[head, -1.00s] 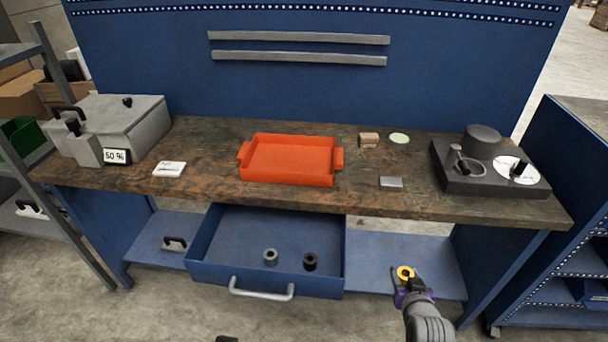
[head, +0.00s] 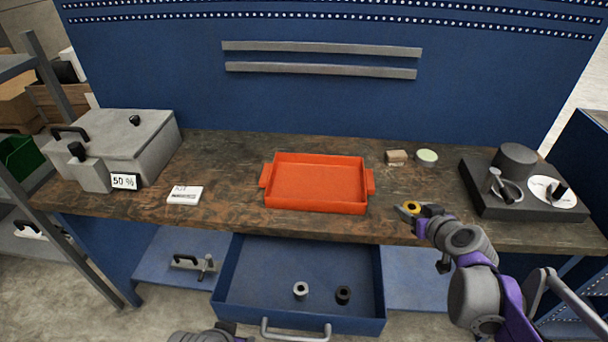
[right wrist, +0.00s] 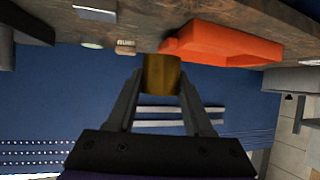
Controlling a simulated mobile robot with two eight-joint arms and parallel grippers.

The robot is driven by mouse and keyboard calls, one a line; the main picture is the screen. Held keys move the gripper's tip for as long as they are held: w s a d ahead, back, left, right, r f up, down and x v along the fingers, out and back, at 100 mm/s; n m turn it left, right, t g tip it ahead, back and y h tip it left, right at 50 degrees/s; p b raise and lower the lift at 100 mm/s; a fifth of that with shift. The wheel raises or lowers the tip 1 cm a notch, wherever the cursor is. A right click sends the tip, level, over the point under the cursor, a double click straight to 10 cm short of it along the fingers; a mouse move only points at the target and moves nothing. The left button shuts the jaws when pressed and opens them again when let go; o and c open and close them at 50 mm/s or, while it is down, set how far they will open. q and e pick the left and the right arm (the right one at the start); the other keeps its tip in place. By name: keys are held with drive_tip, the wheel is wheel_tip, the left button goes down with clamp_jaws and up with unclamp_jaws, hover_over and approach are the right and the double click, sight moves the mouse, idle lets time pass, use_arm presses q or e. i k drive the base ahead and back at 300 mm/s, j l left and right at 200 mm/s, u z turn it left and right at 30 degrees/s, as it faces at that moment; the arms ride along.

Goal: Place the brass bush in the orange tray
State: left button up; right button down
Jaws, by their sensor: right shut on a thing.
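The brass bush (head: 411,207) is a short yellow ring-like piece held in my right gripper (head: 408,209). In the right wrist view the bush (right wrist: 162,74) sits between the fingertips of the right gripper (right wrist: 161,88), which are shut on it. The gripper is by the bench's front edge, to the right of the orange tray (head: 318,207), and apart from it. The tray is empty, with a handle at each side; it also shows in the right wrist view (right wrist: 232,46). Part of my left arm shows at the bottom edge; its fingers cannot be made out.
An open blue drawer (head: 262,293) below the tray holds a grey bush (head: 300,290) and a black bush (head: 343,295). A wooden block (head: 396,158), a pale green disc (head: 427,157) and a dark fixture (head: 490,203) stand right. A grey box (head: 150,150) stands left.

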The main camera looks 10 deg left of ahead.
sight(326, 186)
drive_tip(key=i+j, duration=0.2)
drive_tip(key=j, duration=0.15)
drive_tip(key=i+j, duration=0.45)
drive_tip(key=j, duration=0.25)
